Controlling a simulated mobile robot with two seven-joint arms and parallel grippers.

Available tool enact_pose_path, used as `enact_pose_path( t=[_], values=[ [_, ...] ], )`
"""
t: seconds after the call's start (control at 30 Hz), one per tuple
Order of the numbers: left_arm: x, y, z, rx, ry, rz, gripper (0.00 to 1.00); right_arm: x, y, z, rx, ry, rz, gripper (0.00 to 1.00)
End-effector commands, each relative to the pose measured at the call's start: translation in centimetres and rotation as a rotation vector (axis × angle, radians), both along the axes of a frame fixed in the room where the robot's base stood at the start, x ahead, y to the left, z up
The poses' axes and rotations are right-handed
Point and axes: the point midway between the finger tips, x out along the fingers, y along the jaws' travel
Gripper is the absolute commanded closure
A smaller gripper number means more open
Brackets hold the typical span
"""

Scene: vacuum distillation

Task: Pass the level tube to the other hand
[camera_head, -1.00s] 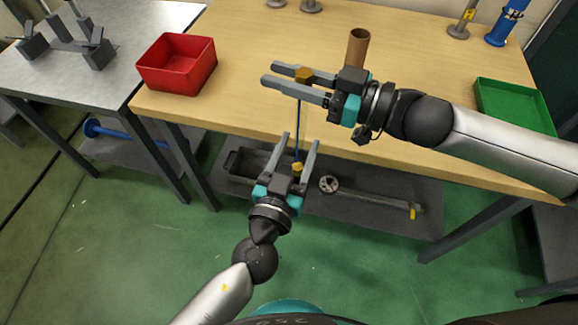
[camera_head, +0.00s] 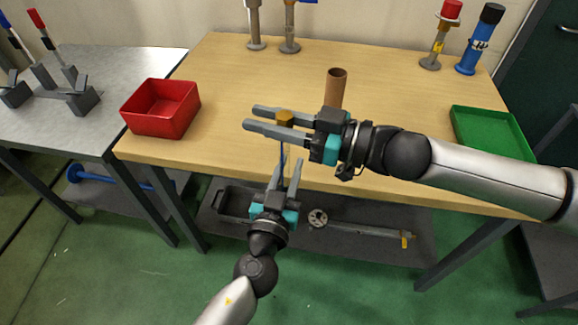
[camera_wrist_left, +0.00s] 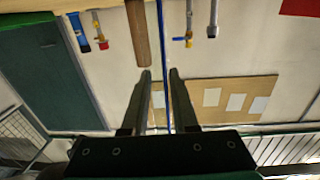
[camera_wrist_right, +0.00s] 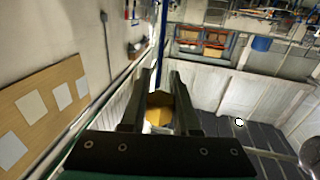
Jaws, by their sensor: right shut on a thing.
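The level tube is a thin blue rod (camera_head: 282,153) with a yellow block (camera_head: 285,117) at its upper end. My right gripper (camera_head: 249,118), coming in from the right, is shut on this yellow block. The block (camera_wrist_right: 159,110) also shows between its fingers in the right wrist view. The rod hangs down from there towards my left gripper (camera_head: 287,163), which sits lower, its fingers pointing up. In the left wrist view the blue rod (camera_wrist_left: 160,50) runs between the fingers, with gaps on both sides, so this gripper looks open around it. The rod's lower end is hidden in the head view.
The wooden table (camera_head: 230,80) carries a red bin (camera_head: 160,108), a brown cylinder (camera_head: 335,88), a green tray (camera_head: 490,132) and several stands at the back. A lower shelf (camera_head: 340,243) holds a grey rod. A grey table (camera_head: 85,125) stands at left.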

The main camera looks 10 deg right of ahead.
Motion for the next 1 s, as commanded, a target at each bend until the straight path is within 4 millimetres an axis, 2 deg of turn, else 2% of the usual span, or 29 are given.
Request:
enact_pose_path(
  t=[0.03, 0.2, 0.23, 0.57, 0.6, 0.9, 1.0],
  values=[
    [-0.02, 0.01, -0.01, 0.0, 0.0, 0.0, 0.8, 0.0, 0.01, 0.06, 0.0, -0.001, 0.0, 1.0],
    [-0.04, -0.02, -0.01, 0.0, 0.0, -0.001, 0.99, 0.0, 0.01, 0.06, 0.0, -0.001, 0.0, 1.0],
    [-0.04, -0.02, -0.01, 0.0, 0.0, -0.001, 1.0, 0.0, 0.01, 0.06, 0.0, -0.001, 0.0, 1.0],
    [-0.07, -0.06, 0.0, 0.0, 0.0, -0.002, 1.0, 0.01, 0.02, 0.08, 0.001, -0.002, 0.001, 1.0],
    [-0.05, -0.08, 0.05, 0.0, -0.001, -0.002, 1.0, 0.01, 0.02, 0.08, 0.001, -0.002, 0.001, 0.68],
    [-0.02, -0.03, 0.05, 0.0, -0.001, -0.001, 1.0, 0.0, 0.02, 0.04, 0.001, 0.0, 0.0, 0.36],
    [-0.02, -0.02, 0.05, 0.0, -0.001, 0.0, 1.0, 0.0, 0.01, 0.03, 0.001, 0.0, 0.0, 0.36]
  ],
)
